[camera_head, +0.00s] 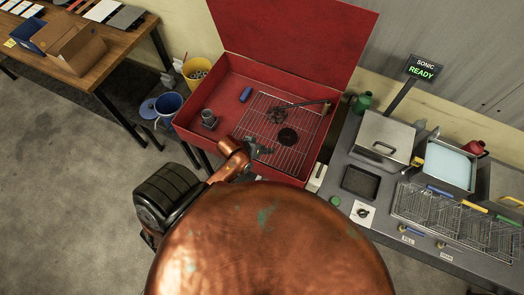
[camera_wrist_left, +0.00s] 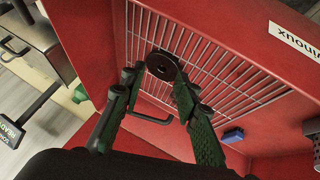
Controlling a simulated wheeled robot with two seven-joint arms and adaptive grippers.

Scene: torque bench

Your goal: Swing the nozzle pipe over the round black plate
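The round black plate (camera_head: 288,136) lies flat on the wire grid inside the red basin. The dark nozzle pipe (camera_head: 303,104) runs from the basin's right side leftward above the grid, beyond the plate; its left end meets a dark tangled shape. My left gripper (camera_head: 268,149) is low over the grid, on the near left side of the plate and apart from the pipe. In the left wrist view its green fingers (camera_wrist_left: 158,78) are spread with nothing held. A dark disc with a hole (camera_wrist_left: 162,66) shows beyond the fingertips; I cannot tell which part it is.
The red basin (camera_head: 190,129) has raised walls and an open lid (camera_head: 295,35) behind. A grey cylindrical part (camera_head: 209,118) and a blue block (camera_head: 246,94) lie left of the grid. A grey bench (camera_head: 350,150) with trays and baskets stands at right.

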